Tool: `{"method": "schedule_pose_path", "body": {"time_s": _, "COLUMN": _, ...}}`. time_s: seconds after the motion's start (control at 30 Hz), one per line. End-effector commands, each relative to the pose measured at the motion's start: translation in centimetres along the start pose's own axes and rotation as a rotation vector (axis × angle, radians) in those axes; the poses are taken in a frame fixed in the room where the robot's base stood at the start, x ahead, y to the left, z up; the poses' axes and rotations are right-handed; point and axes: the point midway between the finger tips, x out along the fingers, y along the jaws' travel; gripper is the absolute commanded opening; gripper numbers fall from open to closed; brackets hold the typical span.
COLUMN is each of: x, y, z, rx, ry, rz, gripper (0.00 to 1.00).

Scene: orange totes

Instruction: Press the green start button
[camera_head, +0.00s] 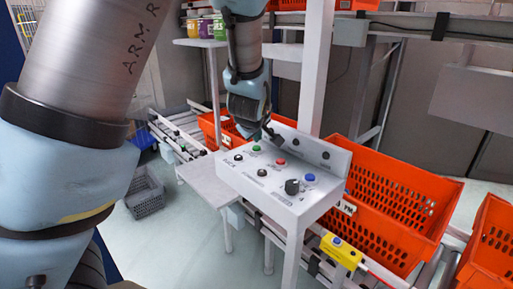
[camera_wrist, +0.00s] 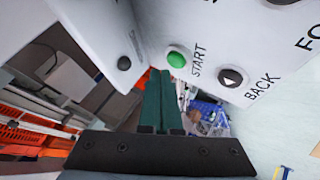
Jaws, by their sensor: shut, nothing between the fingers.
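The green start button (camera_head: 257,148) sits on the top face of a white control box (camera_head: 250,180), near its far left corner. In the wrist view the green button (camera_wrist: 177,58) is round, with the word START beside it. My gripper (camera_head: 271,136) is over the far side of the box, near the button. In the wrist view my gripper (camera_wrist: 160,74) shows two teal fingers together, with nothing between them. Their tips appear just below the button in the picture; I cannot tell whether they touch the box.
A red button (camera_head: 281,162), a blue button (camera_head: 309,177) and a black knob (camera_head: 292,186) share the panel. A black button (camera_wrist: 231,78) marked BACK is beside the green one. Orange totes (camera_head: 400,203) stand right of the box. A yellow box (camera_head: 342,250) is in front.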

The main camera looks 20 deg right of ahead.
Motion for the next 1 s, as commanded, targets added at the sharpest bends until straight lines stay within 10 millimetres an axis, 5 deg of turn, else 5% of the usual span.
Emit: {"method": "schedule_pose_path", "body": {"time_s": 1.0, "x": 0.58, "y": -0.43, "z": 0.43, "rx": 0.000, "ry": 0.000, "rz": 0.000, "gripper": 0.00}}
